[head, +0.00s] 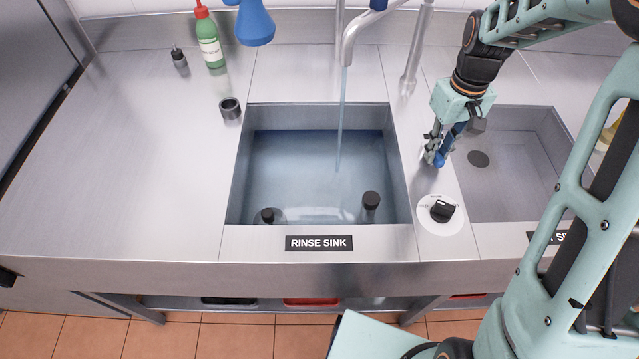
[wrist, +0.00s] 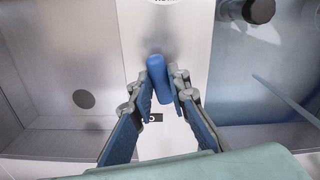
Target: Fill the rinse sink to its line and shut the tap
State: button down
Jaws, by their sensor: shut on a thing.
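The rinse sink (head: 240,165), labelled RINSE SINK on its front, holds bluish water (head: 300,170). A thin stream (head: 342,125) runs into it from the metal spout (head: 352,38) and also shows in the wrist view (wrist: 285,102). A dark blue band shows along the back wall; I cannot tell whether it is the fill line. My gripper (head: 437,158) is over the strip between the two basins, right of the rinse sink. Its fingers (wrist: 165,92) are shut on a blue lever-like piece (wrist: 158,72). Its lower end is hidden.
Two dark-capped things (head: 370,202) (head: 268,216) stand in the rinse sink. A black knob on a white dial (head: 441,211) is in front of my gripper. The right basin (head: 515,170) looks empty. A green bottle (head: 210,42) stands back left; the left counter is largely clear.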

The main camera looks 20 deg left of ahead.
jog(key=shift+s+a+m, duration=0.1)
jog(key=shift+a+m, duration=0.15)
jog(key=shift+m, duration=0.35)
jog(key=shift+s+a+m, duration=0.1)
jog(key=shift+a+m, duration=0.1)
jog(key=shift+m, duration=0.3)
jog(key=c, duration=1.8)
grip_release()
jog(key=shift+c, duration=0.2)
notch_tip(320, 180, up, 11)
jog(key=p, duration=0.7)
jog(key=shift+p, duration=0.35)
jog(key=shift+d, duration=0.1)
